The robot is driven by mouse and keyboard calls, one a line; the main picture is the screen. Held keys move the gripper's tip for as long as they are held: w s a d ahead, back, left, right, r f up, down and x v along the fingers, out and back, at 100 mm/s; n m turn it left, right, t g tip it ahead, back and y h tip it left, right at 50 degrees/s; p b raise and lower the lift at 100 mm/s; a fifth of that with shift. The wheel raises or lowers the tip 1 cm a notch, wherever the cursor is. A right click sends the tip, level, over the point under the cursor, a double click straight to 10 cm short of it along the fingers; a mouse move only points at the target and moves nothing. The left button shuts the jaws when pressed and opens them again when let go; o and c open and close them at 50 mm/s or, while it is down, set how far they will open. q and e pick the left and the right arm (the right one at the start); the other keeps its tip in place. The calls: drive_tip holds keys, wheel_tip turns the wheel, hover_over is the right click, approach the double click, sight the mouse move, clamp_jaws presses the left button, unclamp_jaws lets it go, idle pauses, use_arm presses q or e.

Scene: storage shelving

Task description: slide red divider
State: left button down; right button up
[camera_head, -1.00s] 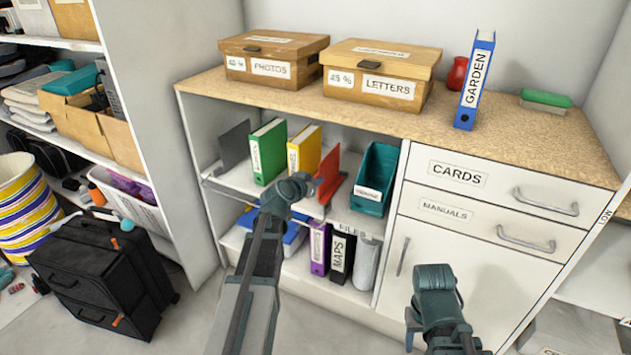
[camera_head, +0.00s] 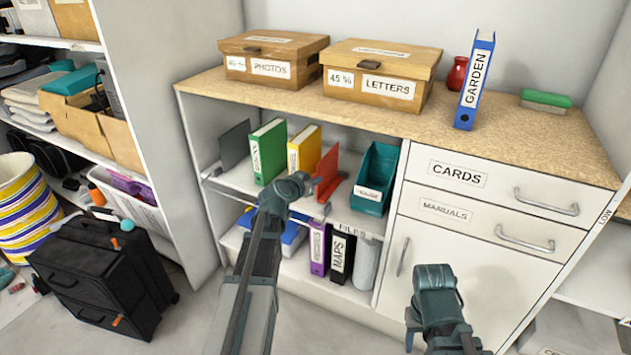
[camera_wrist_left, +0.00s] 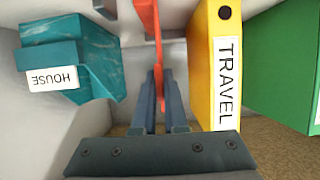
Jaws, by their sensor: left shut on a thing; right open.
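The red divider (camera_head: 328,178) stands upright on the upper open shelf, between the yellow binder (camera_head: 304,150) and the teal box (camera_head: 375,180). My left gripper (camera_head: 314,186) is at the divider's front edge and shut on it. In the left wrist view the divider (camera_wrist_left: 150,25) runs between the two fingers (camera_wrist_left: 159,88). The yellow TRAVEL binder (camera_wrist_left: 213,65) is right of it there, and the teal HOUSE box (camera_wrist_left: 65,62) is left, both apart from the fingers. My right gripper (camera_head: 432,285) is open and empty in front of the cabinet door.
A green binder (camera_head: 268,152) and a grey divider (camera_head: 235,146) stand further left on this shelf. The lower shelf holds a purple binder (camera_head: 319,248) and a black MAPS binder (camera_head: 342,256). Drawers with handles (camera_head: 546,201) are to the right. There is a gap between divider and teal box.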

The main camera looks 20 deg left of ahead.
use_arm(q)
drive_tip(key=a, duration=0.4)
drive_tip(key=shift+w, duration=0.15)
drive_tip(key=c, duration=1)
unclamp_jaws()
drive_tip(key=shift+d, duration=0.1)
drive_tip(key=shift+o, duration=0.2)
drive_tip(key=p+v, duration=0.5)
drive_tip(key=v, duration=0.9)
drive_tip(key=shift+d+f, duration=0.1)
